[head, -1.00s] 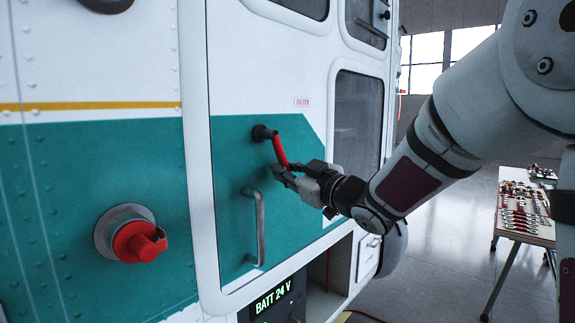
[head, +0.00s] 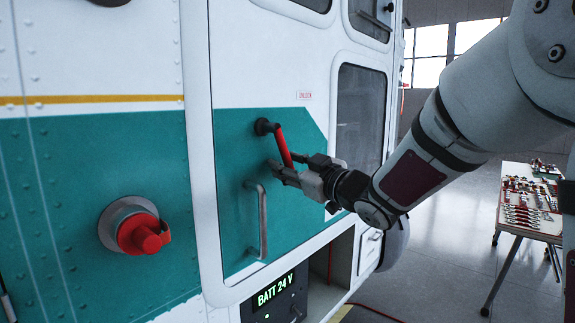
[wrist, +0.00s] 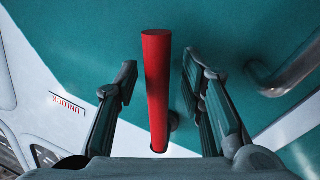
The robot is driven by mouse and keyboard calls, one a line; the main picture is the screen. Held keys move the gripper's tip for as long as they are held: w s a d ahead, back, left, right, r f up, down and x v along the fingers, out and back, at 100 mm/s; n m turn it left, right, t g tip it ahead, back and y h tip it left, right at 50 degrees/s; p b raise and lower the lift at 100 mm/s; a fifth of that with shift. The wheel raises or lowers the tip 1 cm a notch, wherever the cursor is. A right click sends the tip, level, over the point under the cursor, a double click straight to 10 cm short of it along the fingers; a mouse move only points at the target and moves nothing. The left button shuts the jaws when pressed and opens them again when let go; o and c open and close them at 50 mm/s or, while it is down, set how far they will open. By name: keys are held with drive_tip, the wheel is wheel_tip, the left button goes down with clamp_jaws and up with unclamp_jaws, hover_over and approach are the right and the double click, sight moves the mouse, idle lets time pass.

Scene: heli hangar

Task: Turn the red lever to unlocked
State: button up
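The red lever (head: 282,146) hangs from a black pivot (head: 264,127) on the teal door, slanting down and slightly right. My gripper (head: 291,164) is at the lever's lower end, with its fingers either side of it. In the wrist view the red lever (wrist: 157,85) stands between the two open fingers of my gripper (wrist: 160,72), with a visible gap on each side. A small label with red letters (head: 305,95) is above and right of the lever; in the wrist view it seems to read UNLOCK, upside down (wrist: 66,104).
A grey grab handle (head: 262,220) is fixed to the door just below the lever. A red round knob (head: 143,234) sticks out at the left. A box reading BATT 24 V (head: 274,295) sits below. A tool table (head: 530,225) stands at the right, with open floor before it.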

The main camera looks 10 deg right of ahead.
drive_tip(key=v, duration=1.1)
drive_tip(key=shift+s+f, duration=0.15)
drive_tip(key=shift+s, duration=0.15)
drive_tip(key=shift+w+d, duration=0.1)
drive_tip(key=shift+d, duration=0.05)
drive_tip(key=s+d+f+m+g+h+b, duration=0.1)
drive_tip(key=s+d+f+m+g+h, duration=0.2)
drive_tip(key=s+d+f+m+h, duration=0.45)
drive_tip(key=s+a+f+m+g, duration=0.1)
drive_tip(key=s+a+f+g, duration=0.2)
drive_tip(key=s, duration=0.5)
drive_tip(key=s+a+f+m+g+b, duration=0.1)
drive_tip(key=s+a+f+g, duration=0.2)
drive_tip(key=s+a+g, duration=0.2)
drive_tip(key=s, duration=0.2)
drive_tip(key=shift+s+a+f+h, duration=0.25)
drive_tip(key=shift+s+h, duration=0.1)
